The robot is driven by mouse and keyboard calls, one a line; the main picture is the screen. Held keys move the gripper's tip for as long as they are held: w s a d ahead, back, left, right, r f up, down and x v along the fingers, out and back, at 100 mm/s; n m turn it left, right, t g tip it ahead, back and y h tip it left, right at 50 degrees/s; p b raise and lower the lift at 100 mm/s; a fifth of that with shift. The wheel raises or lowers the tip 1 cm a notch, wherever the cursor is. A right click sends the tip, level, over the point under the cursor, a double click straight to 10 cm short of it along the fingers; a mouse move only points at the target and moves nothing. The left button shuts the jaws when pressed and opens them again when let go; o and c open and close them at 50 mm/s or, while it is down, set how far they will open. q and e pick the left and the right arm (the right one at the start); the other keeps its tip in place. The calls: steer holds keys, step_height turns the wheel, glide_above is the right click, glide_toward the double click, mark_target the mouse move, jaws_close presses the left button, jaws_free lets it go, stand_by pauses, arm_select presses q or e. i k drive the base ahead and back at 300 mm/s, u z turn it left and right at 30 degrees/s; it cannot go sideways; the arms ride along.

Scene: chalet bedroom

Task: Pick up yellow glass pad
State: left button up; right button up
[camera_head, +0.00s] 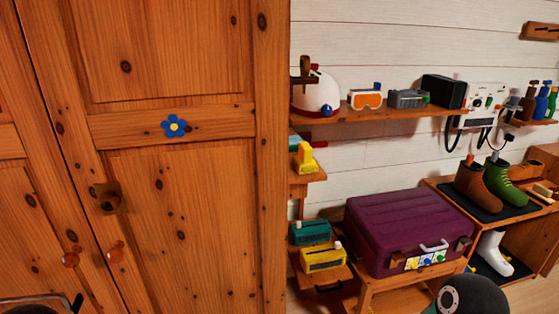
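No thing is clearly a yellow glass pad. Several things are yellow: a small upright yellow object (307,158) on a wooden ledge right of the wardrobe, a yellow slotted box (323,259) lower down, and a small yellow tile (411,263) in the row of coloured tiles on the front of the purple suitcase (407,228). I cannot tell which, if any, is glass. Neither gripper shows in the head view.
A wooden wardrobe (190,220) with a blue flower fills the left. A teal box (310,232) stands behind the yellow box. A wall shelf (385,115) holds a white helmet (316,95) and orange goggles (366,100). Boots (505,187) stand on a rack at right.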

mark_target(303, 163)
steer(key=z, duration=0.4)
steer(key=i, duration=0.2)
steer(key=u, duration=2.1)
steer(key=k, duration=0.35)
steer(key=z, duration=0.65)
steer(key=k, duration=0.9)
steer(key=z, duration=0.5)
steer(key=i, duration=1.5)
steer(key=u, duration=0.15)
